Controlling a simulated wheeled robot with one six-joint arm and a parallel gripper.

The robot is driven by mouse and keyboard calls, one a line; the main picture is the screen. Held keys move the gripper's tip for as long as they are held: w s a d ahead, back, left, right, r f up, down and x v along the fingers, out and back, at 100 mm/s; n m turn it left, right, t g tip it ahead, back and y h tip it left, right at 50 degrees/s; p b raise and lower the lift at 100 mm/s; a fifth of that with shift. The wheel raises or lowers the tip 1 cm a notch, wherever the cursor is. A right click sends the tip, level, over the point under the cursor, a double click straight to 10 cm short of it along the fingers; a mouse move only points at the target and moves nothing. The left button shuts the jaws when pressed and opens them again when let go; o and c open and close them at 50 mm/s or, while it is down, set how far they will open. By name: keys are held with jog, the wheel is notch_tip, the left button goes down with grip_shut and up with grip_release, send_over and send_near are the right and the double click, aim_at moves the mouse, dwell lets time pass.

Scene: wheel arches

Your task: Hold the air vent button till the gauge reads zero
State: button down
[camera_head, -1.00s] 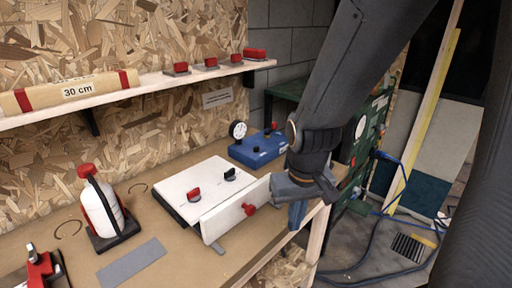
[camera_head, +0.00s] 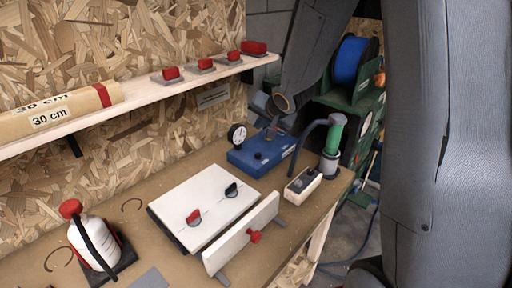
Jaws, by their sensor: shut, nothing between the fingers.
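A blue box (camera_head: 246,161) with a round white gauge (camera_head: 237,133) stands on the bench below the shelf. The gauge's needle reading is too small to tell. A black knob (camera_head: 257,156) sits on the box's top. My gripper (camera_head: 271,133) is shut and empty, pointing down over the back right part of the box top. It covers that part, and no vent button can be made out there. I cannot tell whether the fingertips touch the box.
A white panel (camera_head: 205,205) with red and black knobs lies in front of the box. A shelf (camera_head: 150,97) runs above. A white bottle (camera_head: 93,241) stands left.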

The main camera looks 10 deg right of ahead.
dwell(0.4)
jog(key=b, duration=0.9)
send_over(259, 157)
notch_tip(259, 157, down, 6)
jog(key=shift+f, duration=0.25)
jog(key=shift+f+b, duration=0.6)
jog(key=shift+f, duration=0.55)
dwell(0.6)
jog(key=shift+f, duration=0.4)
jog(key=shift+f+b, duration=0.35)
jog(key=shift+f, duration=0.15)
dwell(0.7)
jog(key=shift+r, duration=0.15)
dwell(1.9)
jog(key=shift+r+p, duration=0.8)
jog(key=shift+p, duration=0.5)
